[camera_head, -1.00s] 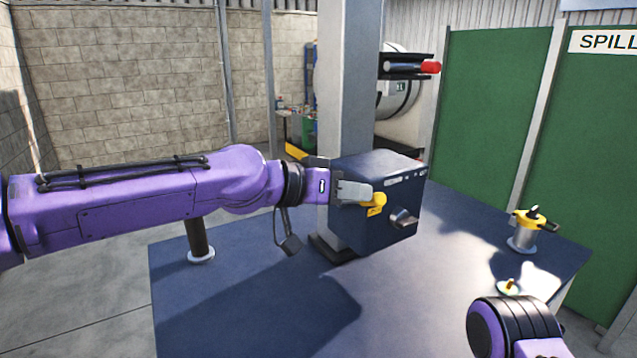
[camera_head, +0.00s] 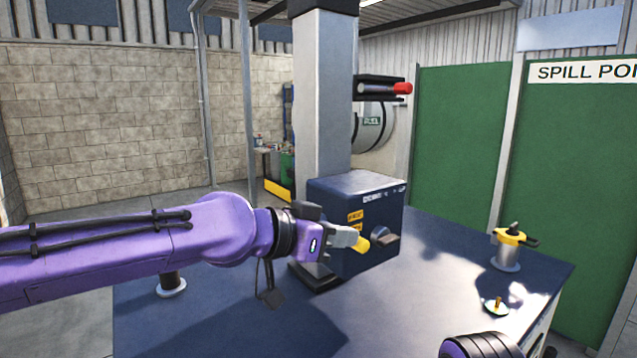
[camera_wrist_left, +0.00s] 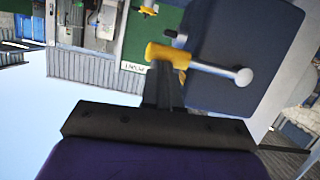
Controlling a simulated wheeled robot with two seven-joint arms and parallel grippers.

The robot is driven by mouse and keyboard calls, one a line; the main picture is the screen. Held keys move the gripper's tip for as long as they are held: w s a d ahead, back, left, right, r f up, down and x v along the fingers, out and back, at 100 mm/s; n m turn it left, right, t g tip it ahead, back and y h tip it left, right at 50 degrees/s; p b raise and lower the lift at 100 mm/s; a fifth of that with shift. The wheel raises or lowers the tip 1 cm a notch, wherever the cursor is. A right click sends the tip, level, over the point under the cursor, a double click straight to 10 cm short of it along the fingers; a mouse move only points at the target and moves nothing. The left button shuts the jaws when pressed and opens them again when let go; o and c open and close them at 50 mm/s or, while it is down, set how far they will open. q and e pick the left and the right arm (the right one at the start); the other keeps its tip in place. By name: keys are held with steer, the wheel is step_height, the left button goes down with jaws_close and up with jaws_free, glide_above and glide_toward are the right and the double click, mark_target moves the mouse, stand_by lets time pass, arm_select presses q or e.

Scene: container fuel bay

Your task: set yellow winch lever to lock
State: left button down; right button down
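The yellow winch lever (camera_head: 361,244) is on the front of a dark blue box (camera_head: 378,208). In the left wrist view the lever (camera_wrist_left: 168,56) has a yellow body and a pale rod ending in a round silver knob (camera_wrist_left: 243,76). My left gripper (camera_head: 347,237) is at the lever, below two yellow labels (camera_head: 355,216). In the left wrist view its dark fingers (camera_wrist_left: 162,88) look shut together, tips against or just beside the yellow body. I see nothing clearly between them, and contact is partly hidden. The label lettering is too small to read. My right gripper is out of view.
A dark grey knob (camera_head: 385,240) sticks out right of the lever. The box stands by a grey post (camera_head: 322,100) on a blue table (camera_head: 430,285). A yellow-topped metal canister (camera_head: 507,250) and a small brass fitting (camera_head: 496,306) stand right. A red-tipped bar (camera_head: 385,88) is above.

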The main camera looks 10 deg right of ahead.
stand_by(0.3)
arm_select(q)
steer(key=d+r+v, duration=0.1)
steer(key=r+v, duration=0.1)
steer(key=v, duration=1.1)
steer(key=shift+r+p, duration=0.3)
steer(key=shift+p, duration=0.05)
